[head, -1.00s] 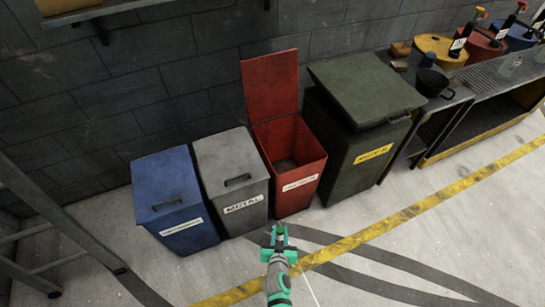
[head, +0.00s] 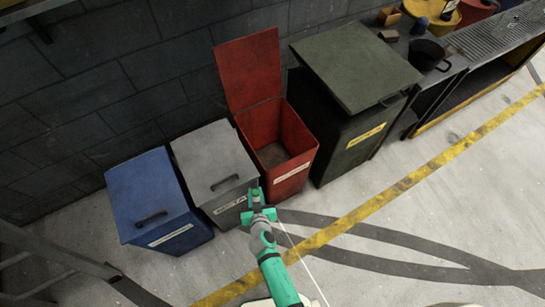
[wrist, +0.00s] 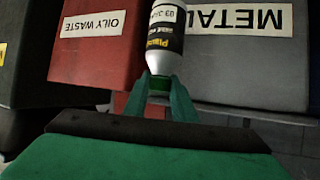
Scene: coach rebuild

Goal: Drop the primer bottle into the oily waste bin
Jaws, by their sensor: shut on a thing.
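The primer bottle (wrist: 166,42), white with a black and yellow label and a green end, is held between the fingers of my gripper (wrist: 160,92) in the wrist view. In the head view my gripper (head: 258,205) is in front of the grey metal bin (head: 216,170), near its right edge; the bottle is hard to make out there. The red oily waste bin (head: 295,172) stands just right of the grey bin with its lid (head: 249,72) raised and its inside open. Its OILY WASTE label (wrist: 92,24) shows upside down in the wrist view.
A closed blue bin (head: 152,205) stands left of the grey one, and a large dark green bin (head: 352,75) with its lid down stands right of the red one. A bench (head: 470,65) holds a black pot (head: 428,54). The floor in front is clear.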

